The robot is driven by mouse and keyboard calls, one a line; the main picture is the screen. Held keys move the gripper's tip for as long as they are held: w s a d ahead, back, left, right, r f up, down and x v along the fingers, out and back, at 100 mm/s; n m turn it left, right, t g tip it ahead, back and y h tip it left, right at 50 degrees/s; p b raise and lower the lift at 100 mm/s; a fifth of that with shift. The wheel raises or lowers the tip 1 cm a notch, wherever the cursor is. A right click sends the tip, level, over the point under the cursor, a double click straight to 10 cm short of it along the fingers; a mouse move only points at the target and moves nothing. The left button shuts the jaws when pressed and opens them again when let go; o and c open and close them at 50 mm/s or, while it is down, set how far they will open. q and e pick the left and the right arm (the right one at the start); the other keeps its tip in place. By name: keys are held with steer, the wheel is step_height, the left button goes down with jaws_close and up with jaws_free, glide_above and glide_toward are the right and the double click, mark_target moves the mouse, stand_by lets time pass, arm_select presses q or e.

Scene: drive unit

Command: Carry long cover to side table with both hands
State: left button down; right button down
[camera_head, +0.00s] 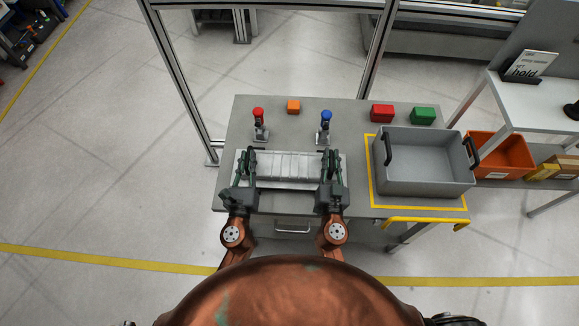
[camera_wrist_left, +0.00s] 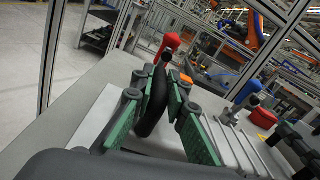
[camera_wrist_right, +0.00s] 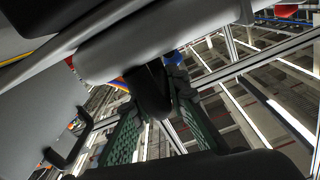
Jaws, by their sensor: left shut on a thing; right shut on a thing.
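The long cover (camera_head: 288,166) is a silver ribbed plate lying lengthwise left to right over the grey workbench (camera_head: 232,135). Whether it rests or is raised slightly I cannot tell. My left gripper (camera_head: 249,160) is shut on the black handle at its left end; the left wrist view shows this curved handle (camera_wrist_left: 152,103) between the green fingers. My right gripper (camera_head: 327,162) is shut on the handle at its right end, also seen in the right wrist view (camera_wrist_right: 150,95). The white side table (camera_head: 540,103) stands at the right, partly cut off by the picture edge.
A red-handled clamp (camera_head: 258,117) and a blue-handled clamp (camera_head: 325,120) stand upright behind the cover. A grey crate (camera_head: 425,180) is right of it, with an orange bin (camera_head: 507,155) beyond. Orange, red (camera_head: 382,113) and green blocks lie at the back. A sign (camera_head: 530,66) stands on the side table.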

arm_select(q)
steer(key=shift+r, duration=0.15)
arm_select(e)
steer(key=shift+a+r, duration=0.1)
steer(key=shift+r, duration=0.1)
stand_by(0.5)
